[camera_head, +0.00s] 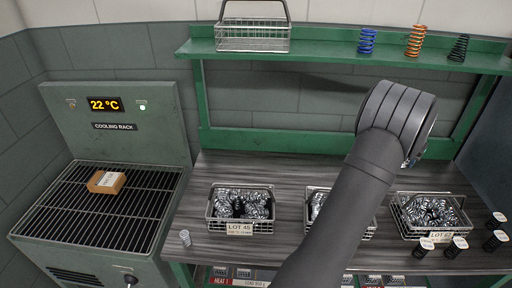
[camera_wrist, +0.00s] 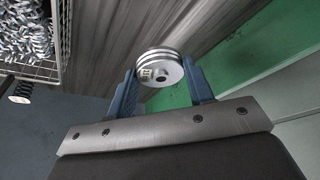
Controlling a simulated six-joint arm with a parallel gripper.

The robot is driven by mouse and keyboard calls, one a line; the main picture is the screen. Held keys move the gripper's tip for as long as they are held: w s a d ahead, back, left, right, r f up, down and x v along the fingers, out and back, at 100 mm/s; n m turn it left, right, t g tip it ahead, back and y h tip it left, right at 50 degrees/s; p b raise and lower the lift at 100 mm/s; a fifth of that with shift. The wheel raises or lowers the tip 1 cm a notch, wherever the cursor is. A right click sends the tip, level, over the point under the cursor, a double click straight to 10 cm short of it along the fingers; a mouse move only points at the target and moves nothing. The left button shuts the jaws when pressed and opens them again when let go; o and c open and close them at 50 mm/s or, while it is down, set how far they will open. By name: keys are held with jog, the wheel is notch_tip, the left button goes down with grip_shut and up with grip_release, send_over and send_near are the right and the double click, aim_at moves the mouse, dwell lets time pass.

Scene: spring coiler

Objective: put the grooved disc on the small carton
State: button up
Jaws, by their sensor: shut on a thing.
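The grooved disc (camera_wrist: 160,68) shows in the wrist view as a silvery round piece with grooves around its rim and a dark hole in its face. My gripper (camera_wrist: 163,85) is shut on it, one blue finger on each side. In the head view my arm hides the gripper and the disc. The small carton (camera_head: 106,181) is a brown box with a white label. It lies on the black grate of the cooling rack (camera_head: 75,215) at the left, far from my arm. Its top looks bare.
Wire baskets of metal springs stand on the workbench, one marked LOT 45 (camera_head: 240,228), one partly behind my arm, one at right (camera_head: 430,235). A small clear cup (camera_head: 185,238) stands near the rack. A green shelf (camera_head: 340,52) holds an empty basket (camera_head: 252,38) and coloured springs.

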jog(key=a+f+n+y, duration=0.1)
jog(key=a+n, duration=0.1)
jog(key=a, duration=1)
jog(key=s+a+f+n+y, duration=0.1)
jog(key=a+n, duration=0.2)
jog(key=a, duration=0.9)
jog(key=s+a+f+n+t, duration=0.1)
jog(key=a+n, duration=0.2)
jog(key=a, duration=0.9)
jog(key=shift+s+a+f+y, duration=0.1)
jog(key=shift+a+f+y, duration=0.3)
jog(key=w+a+r+n+y, duration=0.15)
jog(key=a+n, duration=0.25)
jog(key=a, duration=1.5)
jog(key=w+a+r+n+y, duration=0.1)
jog(key=w+a+r+n, duration=0.15)
jog(key=a, duration=1.55)
jog(key=n+g+y, duration=0.1)
jog(key=n, duration=0.3)
send_over(108, 184)
jog(key=d, duration=0.2)
jog(key=f, duration=0.4)
jog(key=shift+s+a+f, duration=0.15)
jog(key=shift+s+f, duration=0.15)
jog(key=shift+s, duration=0.1)
jog(key=shift+s+a+f, duration=0.1)
jog(key=shift+a+f, duration=0.25)
jog(key=shift+a, duration=0.05)
jog(key=shift+f, duration=1.9)
jog(key=shift+f, duration=0.15)
